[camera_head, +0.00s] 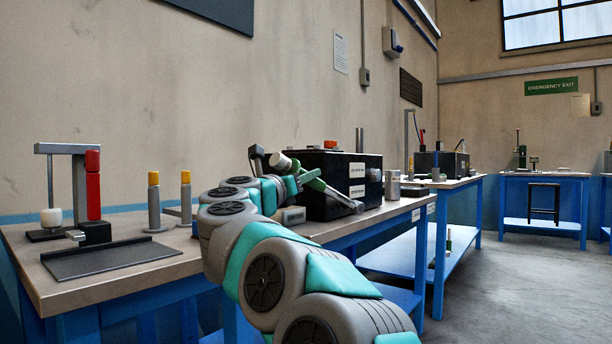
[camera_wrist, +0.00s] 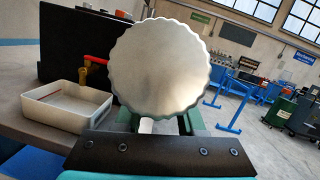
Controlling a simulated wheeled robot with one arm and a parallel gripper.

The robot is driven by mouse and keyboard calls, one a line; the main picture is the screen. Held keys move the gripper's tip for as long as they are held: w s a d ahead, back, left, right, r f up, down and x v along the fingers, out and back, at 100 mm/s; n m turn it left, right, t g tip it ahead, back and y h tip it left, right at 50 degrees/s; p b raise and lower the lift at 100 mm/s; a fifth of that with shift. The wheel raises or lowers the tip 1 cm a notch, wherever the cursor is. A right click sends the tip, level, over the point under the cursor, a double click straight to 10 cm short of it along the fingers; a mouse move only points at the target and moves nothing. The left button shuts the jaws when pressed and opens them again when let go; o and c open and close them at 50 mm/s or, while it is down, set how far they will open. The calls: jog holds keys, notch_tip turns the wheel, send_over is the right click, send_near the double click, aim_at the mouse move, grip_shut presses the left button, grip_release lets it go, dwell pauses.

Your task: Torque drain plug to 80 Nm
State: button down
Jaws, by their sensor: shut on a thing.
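My gripper (camera_head: 302,178) is at the front left of a black box (camera_head: 341,205) on the bench. In the wrist view my gripper is shut on a round silver piece with a scalloped edge (camera_wrist: 166,65). This piece is close to the camera and hides the fingertips and much of the black box (camera_wrist: 75,45) behind it. A red-handled brass fitting (camera_wrist: 93,63) shows to its left, with a shallow white-walled tray (camera_wrist: 68,116) below. I cannot make out a drain plug. Whether the silver piece touches the box is hidden.
A red-handled fixture (camera_head: 93,185) stands at the bench's left, behind a dark plate (camera_head: 110,258). Two yellow-topped grey posts (camera_head: 154,202) stand nearby. A metal can (camera_head: 392,185) stands right of the box. The bench (camera_head: 165,250) has free room at its front left.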

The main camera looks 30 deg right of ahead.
jog(key=shift+w+a, duration=0.15)
jog(key=shift+a, duration=0.05)
jog(key=shift+a+f+t+h, duration=0.2)
jog(key=shift+f, duration=0.35)
jog(key=shift+a+f+t+h, duration=0.15)
jog(key=shift+f+t+h, duration=0.05)
jog(key=shift+f, duration=0.3)
jog(key=shift+f, duration=0.1)
jog(key=shift+a+f+n+h, duration=0.15)
jog(key=shift+f+h, duration=0.05)
jog(key=shift+f, duration=0.3)
jog(key=shift+a+f+n+h, duration=0.1)
jog(key=shift+f+n+h, duration=0.1)
jog(key=shift+f, duration=0.3)
jog(key=shift+d+r+y+p, duration=0.2)
jog(key=shift+r+y+p, duration=0.1)
jog(key=shift+r+p, duration=0.75)
jog(key=shift+d+r+y+p, duration=0.25)
jog(key=shift+r+p, duration=0.35)
jog(key=shift+p, duration=0.75)
jog(key=shift+w+d+r+g+y+p, duration=0.25)
jog(key=shift+r+p, duration=0.35)
jog(key=shift+p, duration=0.5)
jog(key=shift+d+r+g+y+p, duration=0.15)
jog(key=shift+r+y+p, duration=0.15)
jog(key=shift+r+p, duration=0.55)
